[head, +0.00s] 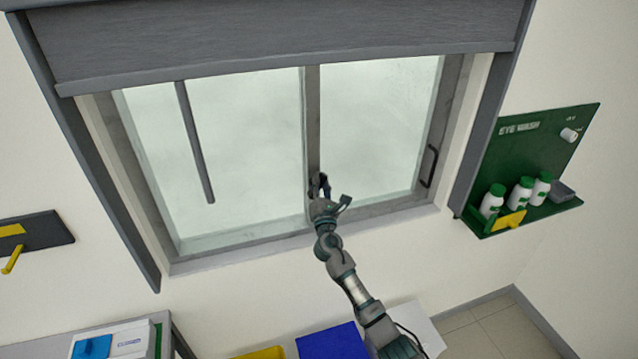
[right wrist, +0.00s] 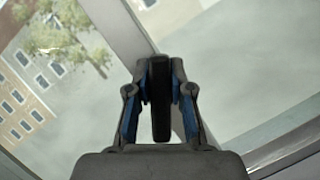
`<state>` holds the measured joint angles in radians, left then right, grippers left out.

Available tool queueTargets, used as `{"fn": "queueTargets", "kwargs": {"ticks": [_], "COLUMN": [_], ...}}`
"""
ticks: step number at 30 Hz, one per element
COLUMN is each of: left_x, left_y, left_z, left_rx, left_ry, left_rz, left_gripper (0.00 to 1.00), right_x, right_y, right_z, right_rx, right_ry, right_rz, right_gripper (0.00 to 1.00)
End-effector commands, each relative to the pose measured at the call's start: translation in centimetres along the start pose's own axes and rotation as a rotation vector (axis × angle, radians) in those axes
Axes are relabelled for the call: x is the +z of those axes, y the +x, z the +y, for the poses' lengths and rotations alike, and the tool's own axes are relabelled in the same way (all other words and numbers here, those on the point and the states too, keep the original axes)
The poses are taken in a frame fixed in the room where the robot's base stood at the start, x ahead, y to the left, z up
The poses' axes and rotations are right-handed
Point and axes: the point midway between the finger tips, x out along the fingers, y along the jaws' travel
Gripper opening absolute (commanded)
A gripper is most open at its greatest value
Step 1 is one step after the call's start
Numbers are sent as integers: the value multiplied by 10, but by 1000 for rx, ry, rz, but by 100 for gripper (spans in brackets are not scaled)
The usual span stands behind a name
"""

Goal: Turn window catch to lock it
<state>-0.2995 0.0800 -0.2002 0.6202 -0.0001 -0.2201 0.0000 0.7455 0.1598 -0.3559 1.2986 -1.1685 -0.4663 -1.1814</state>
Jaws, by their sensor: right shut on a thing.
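The window (head: 250,150) has two glass panes in a grey frame, with a vertical bar (head: 312,120) between them. My right gripper (head: 319,183) is at the lower part of this bar. In the right wrist view, my right gripper (right wrist: 160,95) is shut on a dark, narrow upright piece, the window catch (right wrist: 160,110), which sits between its blue-edged fingers. The catch is mostly hidden by the gripper in the head view. Its turned position against the frame cannot be told. My left gripper is not in view.
A grey blind (head: 280,35) covers the window top, and a grey rod (head: 195,145) hangs before the left pane. A dark handle (head: 429,166) is on the right frame. A green eye wash shelf (head: 535,165) holds bottles at right. A blue box (head: 332,342) stands below.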

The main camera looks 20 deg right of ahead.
Motion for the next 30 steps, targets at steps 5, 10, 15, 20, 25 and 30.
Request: {"fn": "queueTargets", "kwargs": {"ticks": [5, 10, 15, 20, 25, 30], "left_x": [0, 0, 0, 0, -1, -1], "left_y": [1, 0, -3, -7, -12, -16], "left_z": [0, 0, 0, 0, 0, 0], "left_rx": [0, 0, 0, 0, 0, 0], "left_ry": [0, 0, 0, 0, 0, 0], "left_rz": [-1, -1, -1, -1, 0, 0], "left_gripper": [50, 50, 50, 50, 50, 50], "right_x": [-9, -9, -10, -12, -13, -14], "right_y": [-3, -4, -4, -4, -5, -6], "right_z": [-6, -9, -12, -14, -16, -17], "right_rx": [-71, -134, -198, -257, -313, -357], "right_ry": [154, 303, 451, 588, 717, 822], "right_rz": [13, 13, 12, 12, 11, 11], "right_gripper": [0, 0, 0, 0, 0, 0]}}
